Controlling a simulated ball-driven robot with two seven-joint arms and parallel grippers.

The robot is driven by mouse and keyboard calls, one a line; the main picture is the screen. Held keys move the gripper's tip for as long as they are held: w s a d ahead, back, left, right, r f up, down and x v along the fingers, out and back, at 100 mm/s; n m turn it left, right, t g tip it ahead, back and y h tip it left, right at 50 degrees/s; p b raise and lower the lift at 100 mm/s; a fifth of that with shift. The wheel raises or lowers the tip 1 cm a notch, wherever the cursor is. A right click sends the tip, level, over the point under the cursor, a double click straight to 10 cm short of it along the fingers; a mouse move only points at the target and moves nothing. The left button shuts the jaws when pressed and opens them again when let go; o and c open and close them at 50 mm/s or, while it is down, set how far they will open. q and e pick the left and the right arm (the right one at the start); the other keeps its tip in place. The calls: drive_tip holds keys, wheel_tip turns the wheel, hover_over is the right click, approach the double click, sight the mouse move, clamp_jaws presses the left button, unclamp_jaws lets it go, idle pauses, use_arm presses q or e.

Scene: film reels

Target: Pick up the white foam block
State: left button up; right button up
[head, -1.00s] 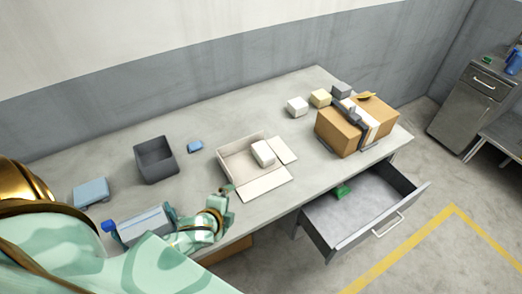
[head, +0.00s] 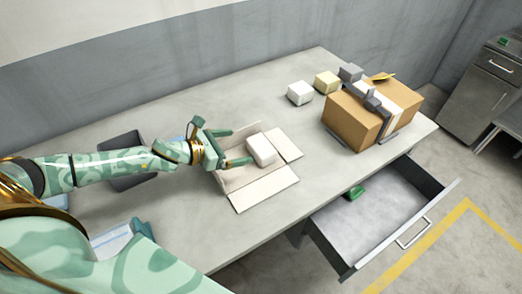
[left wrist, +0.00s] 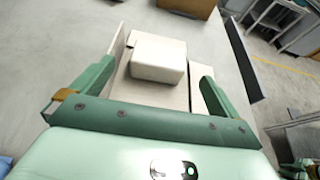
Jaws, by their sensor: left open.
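A white block (head: 261,149) lies in an open shallow cardboard box (head: 264,188) with its flaps folded out. It also shows in the left wrist view (left wrist: 158,60), ahead of and partly between the fingers. My left gripper (head: 240,147) is open and empty, reaching over the box's left side with its fingers pointing at the block. In the left wrist view the open fingers (left wrist: 156,67) lie on either side of the block's near end, with gaps; contact is not visible. Another white block (head: 300,93) sits at the table's back.
A yellowish block (head: 327,82) and a taped brown carton (head: 352,117) stand at the back right. An open drawer (head: 375,215) with a green item juts from the front. A dark grey bin (head: 121,176) is partly behind my left arm.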

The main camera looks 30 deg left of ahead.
sight(264, 143)
use_arm(q)
drive_tip(key=b+x, duration=0.1)
drive_tip(key=x, duration=1)
drive_tip(key=shift+d+f, duration=0.1)
drive_tip(key=shift+f, duration=0.15)
drive_tip(key=c, duration=0.7)
